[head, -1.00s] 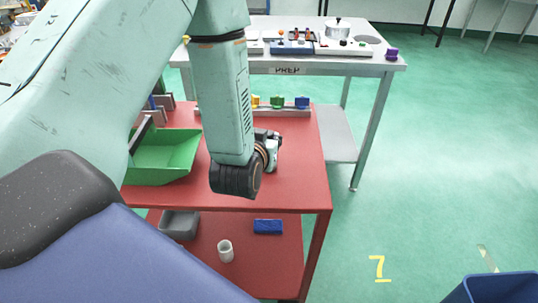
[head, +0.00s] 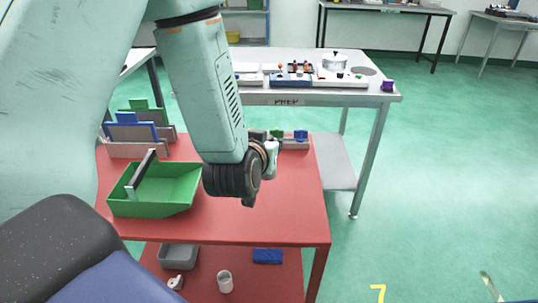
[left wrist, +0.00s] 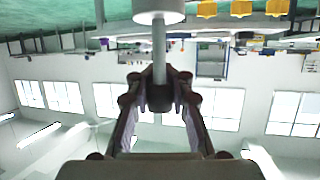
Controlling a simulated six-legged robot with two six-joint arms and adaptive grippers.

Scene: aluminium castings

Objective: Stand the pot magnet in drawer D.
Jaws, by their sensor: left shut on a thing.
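In the left wrist view, my left gripper (left wrist: 158,90) is shut on the thin grey stem of what looks like the pot magnet (left wrist: 158,12). Its pale, wide round end is at the top edge of that view, beyond the fingertips and partly cut off. In the head view, my left gripper (head: 270,157) is over the red table, mostly hidden behind my own wrist, and I cannot make out the magnet there. I cannot pick out drawer D in either view. My right gripper is not in view.
The red table (head: 290,215) holds a green tray with a handle (head: 152,205) and a rack with coloured pieces (head: 295,144). Its lower shelf has a grey bin (head: 178,259), a white cup (head: 225,282) and a blue block (head: 268,256). The PREP table (head: 385,95) stands behind.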

